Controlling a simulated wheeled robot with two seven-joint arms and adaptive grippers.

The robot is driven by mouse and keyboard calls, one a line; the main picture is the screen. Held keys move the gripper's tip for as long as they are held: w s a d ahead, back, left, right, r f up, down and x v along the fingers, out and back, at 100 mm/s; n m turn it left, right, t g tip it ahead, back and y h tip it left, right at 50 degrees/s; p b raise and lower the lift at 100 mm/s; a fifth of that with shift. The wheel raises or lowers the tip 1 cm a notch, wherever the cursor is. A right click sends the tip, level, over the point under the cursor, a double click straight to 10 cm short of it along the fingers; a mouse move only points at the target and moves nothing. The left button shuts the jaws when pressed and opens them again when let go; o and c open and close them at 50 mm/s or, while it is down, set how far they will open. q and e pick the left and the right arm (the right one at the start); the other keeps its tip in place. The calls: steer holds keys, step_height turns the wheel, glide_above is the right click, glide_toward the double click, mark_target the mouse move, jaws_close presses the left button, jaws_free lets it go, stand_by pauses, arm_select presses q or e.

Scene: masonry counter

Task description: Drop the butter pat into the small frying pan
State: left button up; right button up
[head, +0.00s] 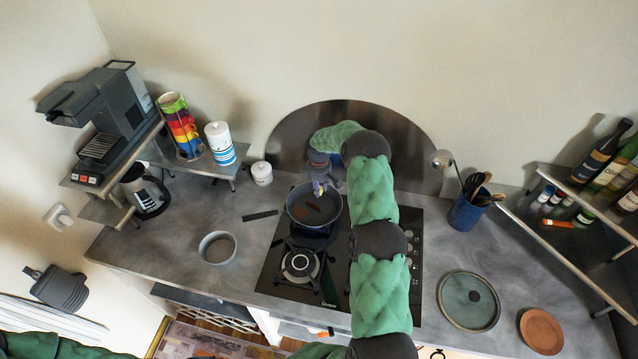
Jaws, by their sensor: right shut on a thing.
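The small frying pan (297,214) is dark and round and sits on the back part of the black gas hob. My right gripper (319,187) points down over the pan's far side, near its rim. It is shut on the butter pat (317,190), of which only a tiny yellowish bit shows at the fingertips. The fingers hide the rest of the pat. I cannot tell its exact height above the pan. Brownish dark patches show on the pan's floor. My left gripper is out of view.
The hob's front burner (301,263) is bare. A grey bowl (218,248) stands left of the hob. A white canister (261,173) stands behind, left of the pan.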

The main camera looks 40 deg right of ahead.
steer(key=shift+d+f, duration=0.1)
steer(key=shift+f, duration=0.6)
steer(key=o, duration=0.9)
steer(key=shift+c, duration=0.2)
step_height(320, 180, up, 12)
